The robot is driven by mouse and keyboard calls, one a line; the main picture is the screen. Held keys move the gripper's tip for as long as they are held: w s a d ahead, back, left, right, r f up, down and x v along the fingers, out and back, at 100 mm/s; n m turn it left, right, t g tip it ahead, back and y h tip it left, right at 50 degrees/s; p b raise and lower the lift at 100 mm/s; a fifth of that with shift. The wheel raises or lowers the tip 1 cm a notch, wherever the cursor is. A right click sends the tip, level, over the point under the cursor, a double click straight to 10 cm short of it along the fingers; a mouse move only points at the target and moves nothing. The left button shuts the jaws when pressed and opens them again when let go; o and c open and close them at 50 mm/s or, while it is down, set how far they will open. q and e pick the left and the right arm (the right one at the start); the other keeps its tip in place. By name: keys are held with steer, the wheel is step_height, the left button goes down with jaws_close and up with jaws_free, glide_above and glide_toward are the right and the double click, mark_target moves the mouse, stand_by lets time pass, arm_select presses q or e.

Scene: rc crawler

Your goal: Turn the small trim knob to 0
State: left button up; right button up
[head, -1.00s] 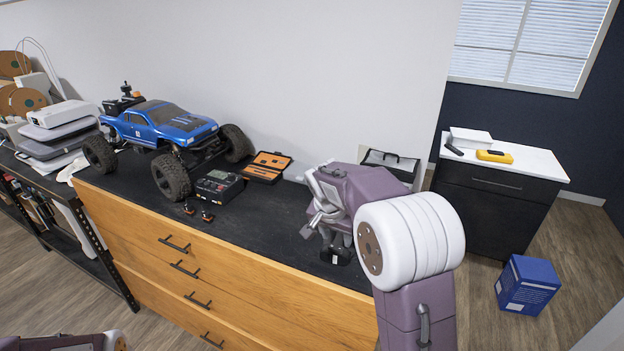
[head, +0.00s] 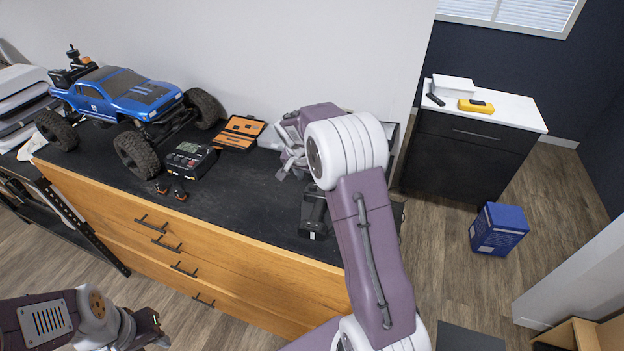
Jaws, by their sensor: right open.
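The small trim knob cannot be made out. A black device with a pale label (head: 313,214) lies near the front right of the dark worktop, partly behind my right arm; I cannot tell whether it carries the knob. A black box with a screen and buttons (head: 189,160) sits beside the blue crawler truck (head: 128,95). My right gripper (head: 287,152) is open above the back of the worktop, right of the orange-lined case, touching nothing that I can see. My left gripper (head: 153,330) is low at the bottom left, in front of the drawers; its jaws are unclear.
The open orange-lined case (head: 240,132) and two small dark parts (head: 171,190) lie on the worktop (head: 235,200). Its front middle is clear. A white-topped cabinet (head: 480,110) and a blue box (head: 498,229) stand to the right.

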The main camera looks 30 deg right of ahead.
mark_target(313, 185)
steer(key=p+x, duration=0.1)
steer(key=x, duration=0.1)
steer(key=shift+d+f, duration=0.1)
steer(key=shift+f, duration=0.75)
steer(key=shift+w+d+f, duration=0.1)
steer(key=shift+f, duration=0.1)
steer(key=shift+c, duration=0.7)
jaws_close()
steer(key=shift+n, duration=0.3)
steer(key=shift+d+n+t+y, duration=0.1)
steer(key=shift+n+t+y, duration=0.2)
steer(key=shift+n, duration=0.5)
